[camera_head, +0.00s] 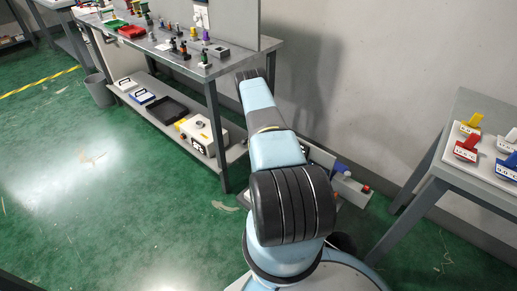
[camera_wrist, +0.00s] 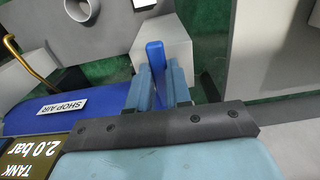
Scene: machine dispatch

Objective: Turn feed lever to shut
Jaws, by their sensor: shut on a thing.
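A blue lever (camera_wrist: 155,58) stands up between the two fingers of my gripper (camera_wrist: 160,82) in the wrist view. The fingers are shut on it, and its rounded top end sticks out beyond them. A pale grey block (camera_wrist: 176,40) lies just behind the lever. I see no label naming the lever, and its lower end is hidden by the fingers. In the head view my arm hides the gripper. A low grey unit (camera_head: 352,190) with a blue part on it shows just right of my arm.
A blue body marked SHOP AIR (camera_wrist: 40,116) and a dark display reading TANK 2.0 bar (camera_wrist: 30,155) lie left of the gripper. A yellow bent rod (camera_wrist: 25,62) is nearby. A workbench (camera_head: 228,66) stands left, a side table (camera_head: 455,165) right. Green floor is open at left.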

